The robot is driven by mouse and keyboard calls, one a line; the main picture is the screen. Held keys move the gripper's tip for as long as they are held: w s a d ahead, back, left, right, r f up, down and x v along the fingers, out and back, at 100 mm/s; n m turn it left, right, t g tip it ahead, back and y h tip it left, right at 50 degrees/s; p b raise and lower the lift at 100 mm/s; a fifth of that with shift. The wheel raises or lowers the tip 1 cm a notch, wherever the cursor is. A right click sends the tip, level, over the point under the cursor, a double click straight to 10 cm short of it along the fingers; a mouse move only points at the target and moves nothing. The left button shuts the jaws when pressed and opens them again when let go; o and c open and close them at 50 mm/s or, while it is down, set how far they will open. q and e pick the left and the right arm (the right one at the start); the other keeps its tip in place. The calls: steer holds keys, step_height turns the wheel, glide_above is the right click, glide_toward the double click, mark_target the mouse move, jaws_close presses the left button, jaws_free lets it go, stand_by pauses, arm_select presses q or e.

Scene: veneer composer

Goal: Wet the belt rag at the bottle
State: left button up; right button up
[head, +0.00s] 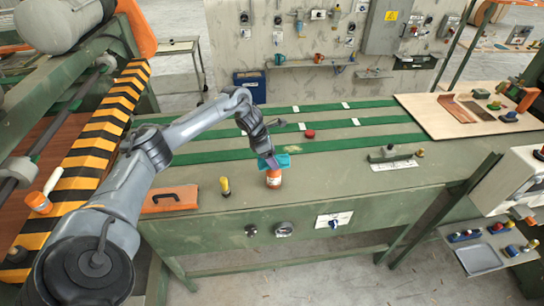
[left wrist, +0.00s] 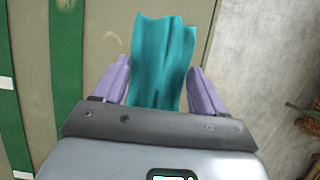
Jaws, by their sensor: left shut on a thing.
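My left gripper (head: 268,155) is shut on a teal rag (head: 283,160). In the left wrist view the rag (left wrist: 163,60) sits between the two purple fingers (left wrist: 160,78) and extends beyond them. In the head view the rag is at the top of an orange bottle (head: 274,180) with a pale label, standing near the front edge of the green table. The rag and gripper hide the bottle's top, and I cannot tell whether they touch it. The bottle does not show in the left wrist view. My right gripper is not in view.
An orange case (head: 170,199) and a small yellow-topped item (head: 225,186) stand left of the bottle. A red button-like object (head: 310,134) lies behind it, among green belts (head: 350,142). A metal block (head: 390,154) sits to the right. Table between bottle and block is clear.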

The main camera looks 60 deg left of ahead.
arm_select(q)
steer(key=shift+f+b, duration=0.45)
steer(key=shift+f, duration=0.15)
stand_by(1.6)
steer(key=shift+r+p, duration=2.5)
steer(key=shift+r, duration=1.05)
